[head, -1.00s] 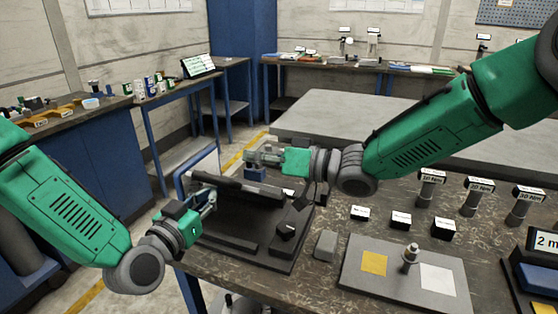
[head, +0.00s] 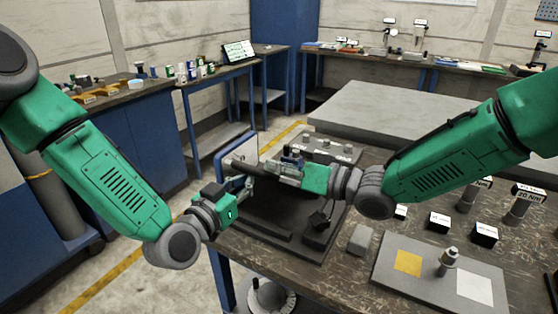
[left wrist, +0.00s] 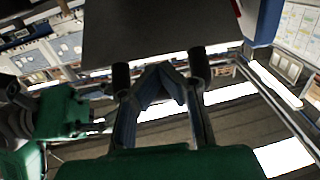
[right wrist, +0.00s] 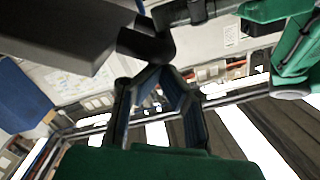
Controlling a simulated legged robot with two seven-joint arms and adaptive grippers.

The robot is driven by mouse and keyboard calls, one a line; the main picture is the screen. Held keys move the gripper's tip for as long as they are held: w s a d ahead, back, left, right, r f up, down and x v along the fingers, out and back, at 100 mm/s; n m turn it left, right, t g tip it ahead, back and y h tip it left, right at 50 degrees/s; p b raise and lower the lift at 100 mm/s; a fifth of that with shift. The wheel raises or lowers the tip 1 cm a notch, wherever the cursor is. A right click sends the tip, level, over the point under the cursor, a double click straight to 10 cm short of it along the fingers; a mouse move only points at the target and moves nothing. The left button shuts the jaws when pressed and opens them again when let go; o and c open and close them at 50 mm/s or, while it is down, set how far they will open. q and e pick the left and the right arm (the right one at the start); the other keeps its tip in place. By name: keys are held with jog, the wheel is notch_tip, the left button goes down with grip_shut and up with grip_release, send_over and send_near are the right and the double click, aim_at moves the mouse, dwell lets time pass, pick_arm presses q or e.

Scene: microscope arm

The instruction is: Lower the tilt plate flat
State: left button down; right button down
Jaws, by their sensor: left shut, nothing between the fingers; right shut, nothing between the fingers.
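The tilt fixture has a dark base (head: 272,230) on the workbench. A dark raised bar or plate edge (head: 242,163) shows at its back left, partly hidden by my grippers, so its exact tilt is unclear. My left gripper (head: 248,184) is shut and empty at the fixture's left side. In the left wrist view a broad dark plate (left wrist: 155,35) lies just beyond its fingers (left wrist: 160,80). My right gripper (head: 270,167) is shut and empty at the fixture's back. In the right wrist view a thick dark slab (right wrist: 65,35) is left of its fingers (right wrist: 157,85). Contact cannot be told.
A grey block (head: 360,238) stands right of the fixture. A grey board (head: 436,283) with yellow and white squares and a metal post lies at the front right. Small black labelled blocks (head: 484,234) and posts stand farther right.

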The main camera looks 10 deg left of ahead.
pick_arm(q)
jog(key=shift+c, duration=1.7)
grip_release()
jog(key=shift+w+d+r, duration=0.2)
jog(key=shift+d+r, duration=0.05)
jog(key=shift+d, duration=0.1)
jog(key=o, duration=0.3)
jog(key=shift+o, duration=0.2)
jog(key=shift+s, duration=0.15)
jog(key=shift+a+f, duration=0.1)
jog(key=shift+a, duration=0.05)
